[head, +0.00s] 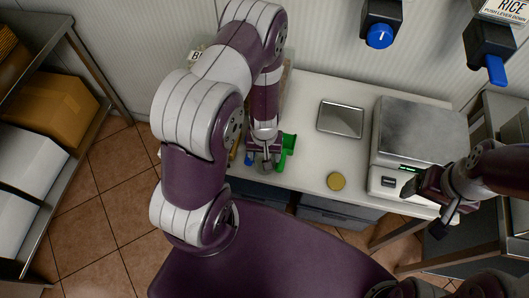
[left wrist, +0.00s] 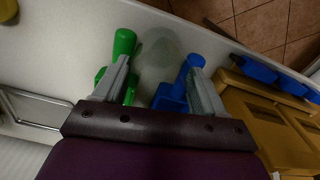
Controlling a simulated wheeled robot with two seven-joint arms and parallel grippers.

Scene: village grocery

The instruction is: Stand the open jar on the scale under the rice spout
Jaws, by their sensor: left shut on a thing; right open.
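My left gripper (head: 264,160) is shut on a clear glass jar (left wrist: 160,48), low at the front edge of the counter. Its fingers and the arm hide much of the jar. The scale (head: 421,128) stands at the right of the counter, its steel plate bare. The rice spout (head: 490,45), with a blue lever and a RICE label, hangs on the wall at the upper right. My right gripper (head: 425,205) is open and empty at the front right of the scale. A round gold lid (head: 336,181) lies on the counter between jar and scale.
A green scoop (head: 288,150) and a blue scoop (left wrist: 172,95) are close beside my left fingers. A steel tray (head: 341,119) lies left of the scale. Another dispenser with a blue knob (head: 380,36) hangs above. Shelves with boxes (head: 50,105) stand at the far left.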

